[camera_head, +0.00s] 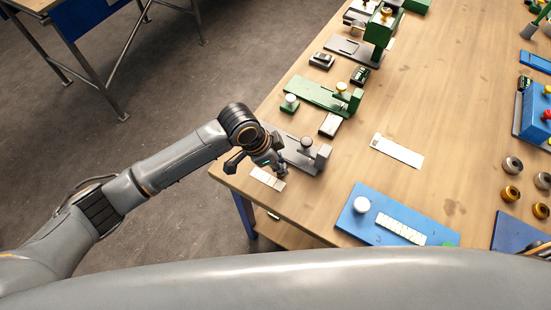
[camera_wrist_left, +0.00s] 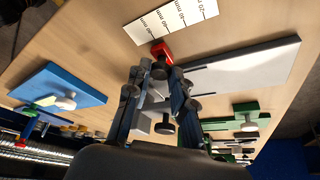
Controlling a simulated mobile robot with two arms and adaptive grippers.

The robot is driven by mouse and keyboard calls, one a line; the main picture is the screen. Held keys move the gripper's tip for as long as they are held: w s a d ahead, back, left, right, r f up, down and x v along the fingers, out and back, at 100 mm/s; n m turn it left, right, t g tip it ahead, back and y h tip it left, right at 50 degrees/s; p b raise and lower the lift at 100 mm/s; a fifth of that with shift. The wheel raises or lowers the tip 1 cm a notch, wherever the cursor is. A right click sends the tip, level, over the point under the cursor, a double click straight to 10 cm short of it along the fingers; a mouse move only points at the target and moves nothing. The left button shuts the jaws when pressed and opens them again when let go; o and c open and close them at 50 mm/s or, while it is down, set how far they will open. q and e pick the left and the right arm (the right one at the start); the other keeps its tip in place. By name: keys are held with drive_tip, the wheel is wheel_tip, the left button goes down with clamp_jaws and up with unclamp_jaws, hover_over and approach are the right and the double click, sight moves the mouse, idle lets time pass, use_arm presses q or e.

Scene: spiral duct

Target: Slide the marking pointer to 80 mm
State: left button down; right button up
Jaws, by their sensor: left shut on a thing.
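The grey marking device (camera_head: 298,152) lies on the table near its front left corner; its long grey plate (camera_wrist_left: 245,68) shows in the wrist view. A small red pointer (camera_wrist_left: 162,49) lies beside the white scale card (camera_wrist_left: 172,18), which carries mm labels, hard to read from here. The card also shows in the head view (camera_head: 267,179). My left gripper (camera_wrist_left: 164,70) is shut on the red pointer, with its fingertips low at the card's edge. In the head view my left gripper (camera_head: 277,168) hides the pointer. My right gripper is not in view.
A green device (camera_head: 318,95) stands behind the grey one. A blue board (camera_head: 372,212) with a white knob and another white card (camera_head: 397,151) lie to the right. The table's left edge is close to my left wrist. Bare wood lies between the cards.

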use_arm(q)
drive_tip(key=c, duration=1.4)
unclamp_jaws()
drive_tip(key=shift+s+d, duration=0.15)
drive_tip(key=shift+d, duration=0.05)
drive_tip(key=shift+o, duration=1.4)
drive_tip(key=shift+d, duration=0.1)
drive_tip(key=shift+r, duration=0.15)
drive_tip(key=v, duration=1.1)
drive_tip(key=shift+a+r, duration=0.25)
drive_tip(key=shift+r, duration=0.05)
drive_tip(key=shift+s, duration=0.1)
